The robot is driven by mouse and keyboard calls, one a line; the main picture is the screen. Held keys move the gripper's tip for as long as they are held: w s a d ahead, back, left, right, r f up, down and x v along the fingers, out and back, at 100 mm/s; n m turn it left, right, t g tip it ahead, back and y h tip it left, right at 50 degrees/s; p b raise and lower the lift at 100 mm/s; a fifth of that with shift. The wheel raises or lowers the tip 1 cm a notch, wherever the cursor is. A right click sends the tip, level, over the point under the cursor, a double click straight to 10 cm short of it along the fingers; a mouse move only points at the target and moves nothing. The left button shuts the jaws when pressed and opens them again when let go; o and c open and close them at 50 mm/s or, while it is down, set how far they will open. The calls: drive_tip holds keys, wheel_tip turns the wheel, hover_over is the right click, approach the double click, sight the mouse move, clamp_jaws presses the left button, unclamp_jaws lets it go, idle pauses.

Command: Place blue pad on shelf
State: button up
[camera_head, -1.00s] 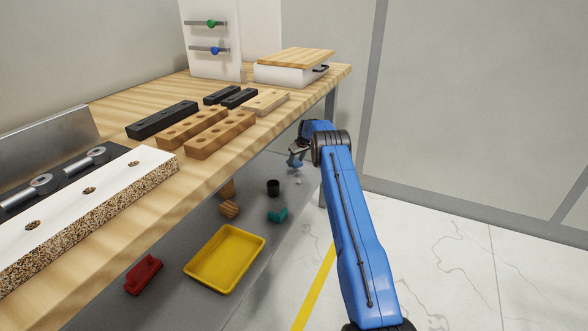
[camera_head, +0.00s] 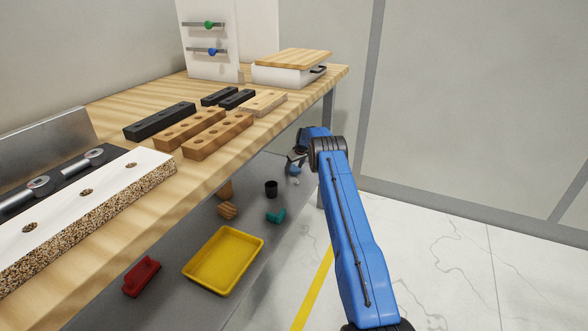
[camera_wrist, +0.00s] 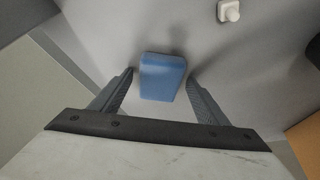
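The blue pad (camera_wrist: 162,77) shows in the wrist view as a small block over the grey lower shelf (camera_wrist: 215,60). My gripper (camera_wrist: 160,75) has its two fingers spread on either side of it, with a narrow gap at each side. In the head view my gripper (camera_head: 296,163) is low under the far end of the bench, and the pad (camera_head: 294,170) is a small blue patch beneath it. The grey lower shelf (camera_head: 255,200) runs under the bench. Contact under the pad is hard to judge.
A white knob-like piece (camera_wrist: 229,11) lies near the pad. A black cup (camera_head: 271,188), a teal piece (camera_head: 275,216), wooden pieces (camera_head: 227,211), a yellow tray (camera_head: 223,260) and a red brush-like item (camera_head: 141,276) are on the shelf. The bench top (camera_head: 215,150) overhangs it.

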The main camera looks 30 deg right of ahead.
drive_tip(key=shift+r, duration=0.1)
drive_tip(key=v, duration=0.7)
drive_tip(key=shift+r, duration=0.3)
drive_tip(key=shift+s, duration=0.1)
